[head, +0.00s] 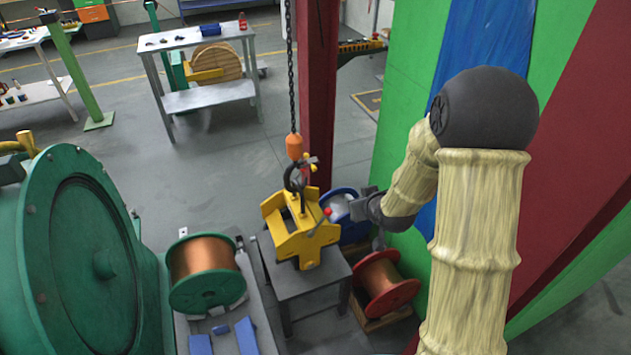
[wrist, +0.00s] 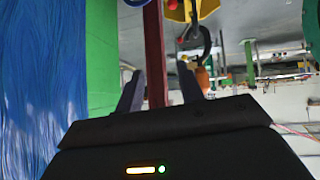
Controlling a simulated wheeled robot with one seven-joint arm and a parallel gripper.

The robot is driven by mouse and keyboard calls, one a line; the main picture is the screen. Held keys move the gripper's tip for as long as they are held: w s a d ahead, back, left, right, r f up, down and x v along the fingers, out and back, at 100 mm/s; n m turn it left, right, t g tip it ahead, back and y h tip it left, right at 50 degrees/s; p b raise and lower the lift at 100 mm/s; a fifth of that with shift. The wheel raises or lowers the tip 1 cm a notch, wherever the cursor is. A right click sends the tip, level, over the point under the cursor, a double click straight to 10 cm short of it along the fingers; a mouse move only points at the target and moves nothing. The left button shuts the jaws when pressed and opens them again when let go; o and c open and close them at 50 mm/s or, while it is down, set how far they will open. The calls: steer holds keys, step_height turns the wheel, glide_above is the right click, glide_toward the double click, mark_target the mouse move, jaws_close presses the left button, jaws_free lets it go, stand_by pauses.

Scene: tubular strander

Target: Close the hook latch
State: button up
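A dark hook (head: 291,180) hangs under an orange block (head: 295,147) on a chain, above a yellow lifting fixture (head: 300,232). Small red and yellow parts sit beside the hook; I cannot clearly tell the latch or its position. In the wrist view the hook (wrist: 206,44) appears inverted, with the yellow fixture (wrist: 178,12) at the top edge and the orange block (wrist: 202,78) partly behind a finger. My gripper (head: 362,205) is right of the fixture, apart from the hook. In the wrist view its fingers (wrist: 161,88) are spread with nothing between them.
The fixture stands on a small grey table (head: 310,280). A dark red column (head: 318,90) rises behind it. A blue drum (head: 345,215) and a red spool (head: 385,283) are close to my gripper. A copper spool (head: 203,262) and green machine (head: 85,255) stand left.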

steer(key=w+a+f+t+y+b, duration=0.2)
steer(key=w+f+t+b, duration=0.1)
steer(key=w+f, duration=0.1)
steer(key=w+a+f+n+t+y+b, duration=0.1)
steer(key=w+a+f+t+y+b, duration=0.2)
steer(key=f, duration=0.4)
steer(key=shift+w+a+n+t, duration=0.3)
steer(key=shift+w+t, duration=0.1)
steer(key=shift+t, duration=0.1)
steer(key=p, duration=0.3)
glide_toward(315, 171)
steer(key=x, duration=0.9)
steer(key=shift+w+a, duration=0.1)
steer(key=shift+w, duration=0.15)
